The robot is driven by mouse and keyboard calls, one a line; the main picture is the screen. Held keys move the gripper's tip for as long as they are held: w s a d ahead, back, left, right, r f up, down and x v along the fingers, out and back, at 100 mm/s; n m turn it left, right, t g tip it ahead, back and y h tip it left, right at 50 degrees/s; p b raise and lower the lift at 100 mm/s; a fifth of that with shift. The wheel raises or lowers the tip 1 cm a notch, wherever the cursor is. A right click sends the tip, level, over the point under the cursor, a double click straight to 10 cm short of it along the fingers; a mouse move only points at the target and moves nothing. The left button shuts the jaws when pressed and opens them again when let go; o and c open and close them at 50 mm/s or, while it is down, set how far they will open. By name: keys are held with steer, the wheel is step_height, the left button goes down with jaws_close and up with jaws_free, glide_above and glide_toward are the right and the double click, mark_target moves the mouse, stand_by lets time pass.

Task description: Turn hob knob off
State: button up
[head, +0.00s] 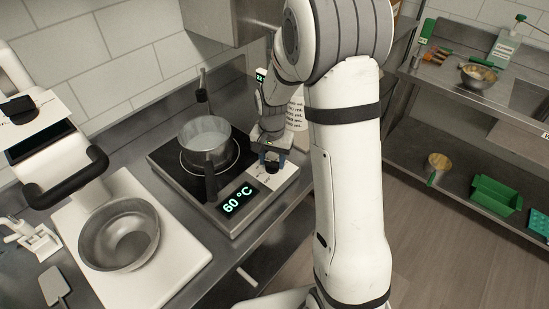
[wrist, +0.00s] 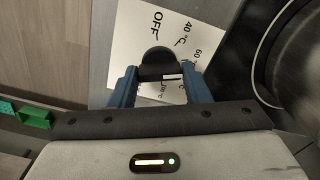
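The hob knob (wrist: 158,60) is black and round, with a white mark near its lower right edge, on a white dial plate (wrist: 122,42) printed with OFF, 40 °C and 60 °C. In the wrist view my gripper (wrist: 160,76) has its two blue fingers on either side of the knob. Whether they press on it is unclear. In the head view my gripper (head: 271,158) points down over the dial plate, and the knob is mostly hidden under it. The hob (head: 232,222) shows 60 °C on its display (head: 240,199).
A pot (head: 204,139) with a dark handle stands on the hob's cooking zone, left of my gripper. A printed white container stands behind my gripper. A steel shelf stands at the right.

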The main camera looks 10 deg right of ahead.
steer(key=c, duration=0.5)
steer(key=shift+o, duration=0.3)
steer(key=shift+d, duration=0.1)
steer(key=shift+n, duration=0.3)
